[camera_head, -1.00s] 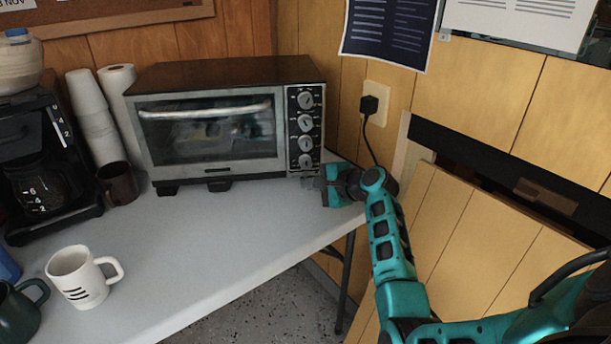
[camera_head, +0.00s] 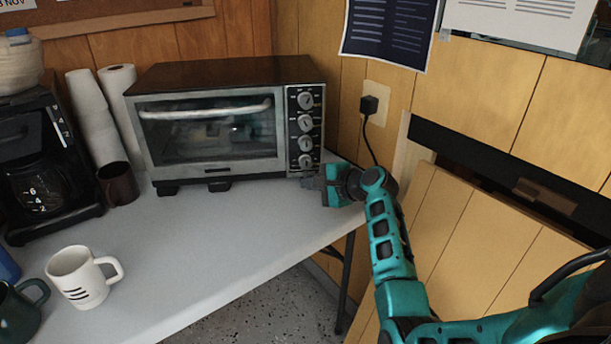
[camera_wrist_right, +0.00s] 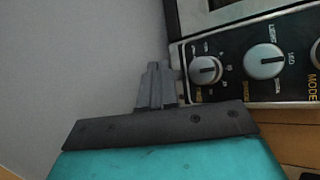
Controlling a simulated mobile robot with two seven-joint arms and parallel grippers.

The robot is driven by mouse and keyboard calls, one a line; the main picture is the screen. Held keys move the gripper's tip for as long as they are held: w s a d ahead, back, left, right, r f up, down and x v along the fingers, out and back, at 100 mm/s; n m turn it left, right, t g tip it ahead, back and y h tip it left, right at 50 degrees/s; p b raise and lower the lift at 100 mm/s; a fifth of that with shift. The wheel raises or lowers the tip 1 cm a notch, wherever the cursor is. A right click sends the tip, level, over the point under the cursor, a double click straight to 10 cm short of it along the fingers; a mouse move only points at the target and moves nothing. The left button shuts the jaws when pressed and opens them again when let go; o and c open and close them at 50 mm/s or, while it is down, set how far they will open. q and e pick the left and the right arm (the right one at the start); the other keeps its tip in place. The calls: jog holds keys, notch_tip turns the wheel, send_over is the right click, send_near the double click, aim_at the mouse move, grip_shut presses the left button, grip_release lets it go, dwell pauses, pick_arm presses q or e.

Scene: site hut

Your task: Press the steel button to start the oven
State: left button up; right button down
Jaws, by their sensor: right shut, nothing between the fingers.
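The toaster oven (camera_head: 225,68) stands at the back of the table with its door shut. Its right-hand panel has a column of round steel-coloured controls; the lowest control (camera_head: 305,161) also shows in the right wrist view (camera_wrist_right: 205,70). My right gripper (camera_head: 308,183) is shut and empty, at the foot of the panel just below the lowest control. In the right wrist view its fingertips (camera_wrist_right: 158,68) lie beside that control, close to the panel's edge; I cannot tell whether they touch. My left gripper is not in view.
The white table (camera_head: 190,245) is clear in front of the oven. A white mug (camera_head: 78,277) is nearer. A cord runs from the wall plug (camera_head: 370,104) behind my right arm.

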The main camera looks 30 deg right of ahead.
jog(key=shift+w+d, duration=0.15)
jog(key=shift+w, duration=0.2)
jog(key=shift+w+d, duration=0.15)
jog(key=shift+w, duration=0.2)
dwell(0.6)
jog(key=shift+s+a+r+p, duration=0.15)
jog(key=shift+s+a+p, duration=0.1)
jog(key=shift+s+p, duration=0.4)
jog(key=shift+p, duration=0.3)
jog(key=shift+s+a, duration=0.1)
